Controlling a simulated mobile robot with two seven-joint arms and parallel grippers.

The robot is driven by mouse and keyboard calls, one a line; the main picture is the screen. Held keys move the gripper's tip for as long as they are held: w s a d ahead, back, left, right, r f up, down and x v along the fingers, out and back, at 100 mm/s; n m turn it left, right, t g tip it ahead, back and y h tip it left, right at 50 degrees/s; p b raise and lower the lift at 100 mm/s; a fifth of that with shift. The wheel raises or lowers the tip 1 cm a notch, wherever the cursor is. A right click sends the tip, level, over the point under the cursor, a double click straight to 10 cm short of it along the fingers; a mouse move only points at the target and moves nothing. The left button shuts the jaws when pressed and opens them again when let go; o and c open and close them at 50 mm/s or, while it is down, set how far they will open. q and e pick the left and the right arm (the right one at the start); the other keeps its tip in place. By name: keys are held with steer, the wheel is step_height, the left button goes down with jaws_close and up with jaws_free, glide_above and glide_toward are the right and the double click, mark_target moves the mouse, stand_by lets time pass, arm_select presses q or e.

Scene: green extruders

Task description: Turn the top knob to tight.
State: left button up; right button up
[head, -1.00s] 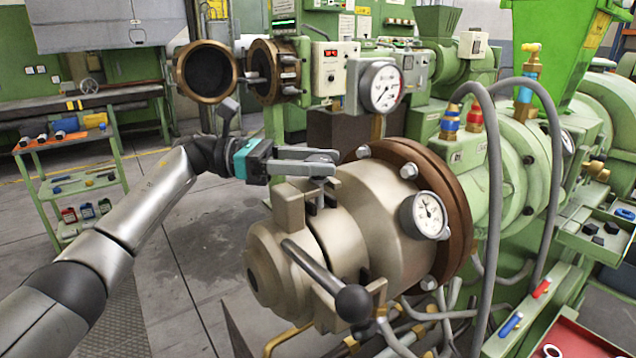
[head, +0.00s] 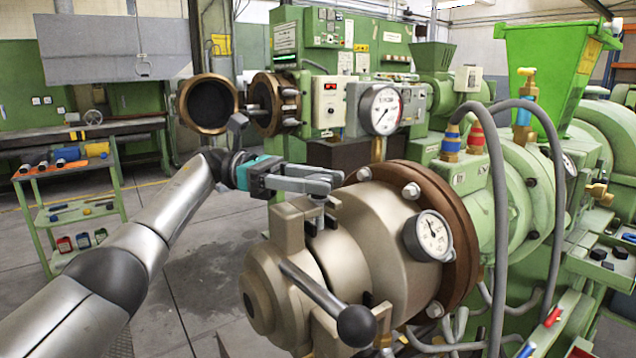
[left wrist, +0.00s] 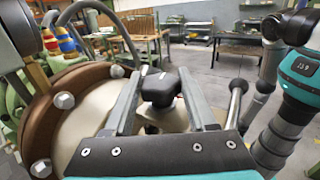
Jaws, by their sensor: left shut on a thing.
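The top knob (left wrist: 158,88) is a dark, lobed knob on top of the beige die head (head: 385,225). In the left wrist view it sits between the two fingers. My left gripper (head: 330,181) reaches over the die head from the left and is shut on the knob. In the head view the fingers largely hide the knob. A lever with a black ball end (head: 355,324) sticks out from the front of the die head. My right gripper is not in view.
A pressure gauge (head: 428,236) sits on the die head, just before the brown bolted flange (head: 462,225). Grey hoses (head: 497,210) arch over the green barrel behind. A green shelf cart (head: 75,205) stands at the left. Open floor lies between the cart and the machine.

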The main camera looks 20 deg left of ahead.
arm_select(q)
steer(key=o, duration=1.4)
